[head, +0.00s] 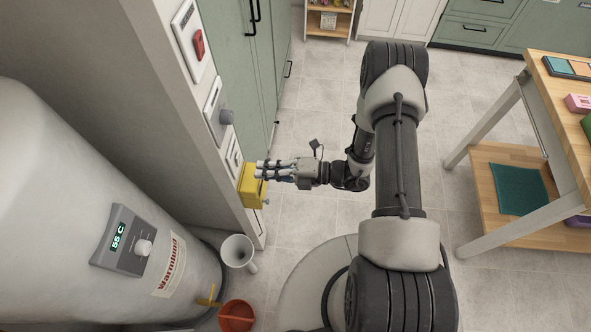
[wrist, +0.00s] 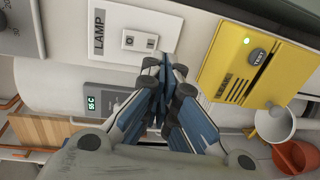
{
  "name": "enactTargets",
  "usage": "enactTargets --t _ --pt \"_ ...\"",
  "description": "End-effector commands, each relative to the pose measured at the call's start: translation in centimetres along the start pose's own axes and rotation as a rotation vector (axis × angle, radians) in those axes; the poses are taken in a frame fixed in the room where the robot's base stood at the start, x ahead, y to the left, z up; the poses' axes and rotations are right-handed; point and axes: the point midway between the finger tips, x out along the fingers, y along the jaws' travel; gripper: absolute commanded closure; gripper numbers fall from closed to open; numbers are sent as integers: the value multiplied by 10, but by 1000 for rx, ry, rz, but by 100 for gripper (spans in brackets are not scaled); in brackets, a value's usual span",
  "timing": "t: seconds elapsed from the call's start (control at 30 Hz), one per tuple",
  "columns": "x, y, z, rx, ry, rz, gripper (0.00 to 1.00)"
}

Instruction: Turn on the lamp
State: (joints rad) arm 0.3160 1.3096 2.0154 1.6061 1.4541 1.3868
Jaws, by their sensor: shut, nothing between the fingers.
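The white wall plate marked LAMP (wrist: 127,14) shows in the wrist view at the top, left of centre. It carries a small switch panel (wrist: 139,41) with a dark round spot and a small square. In the head view the plate (head: 234,158) is on the wall end, partly hidden. My gripper (head: 262,170) reaches left to the wall there. In the wrist view my gripper (wrist: 164,72) is shut and empty, its tips just below and right of the switch panel. I cannot tell whether they touch the plate. No lamp itself is visible.
A yellow box (head: 252,188) with a green light is on the wall close beside my gripper. A dial (head: 226,117) and a red switch (head: 198,44) are farther along. A white water heater (head: 60,180), white jug (head: 238,252) and red-brown bucket (head: 236,316) stand nearby.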

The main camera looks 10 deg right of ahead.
Motion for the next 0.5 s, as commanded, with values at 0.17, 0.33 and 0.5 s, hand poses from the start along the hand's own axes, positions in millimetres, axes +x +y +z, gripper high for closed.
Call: enactTargets --t 0.17,0.33,0.5 --pt "-45 -10 3 1 -11 -1 100" --pt "-74 -18 2 -1 -8 -1 100" --pt "-88 -22 1 0 -4 -1 100"
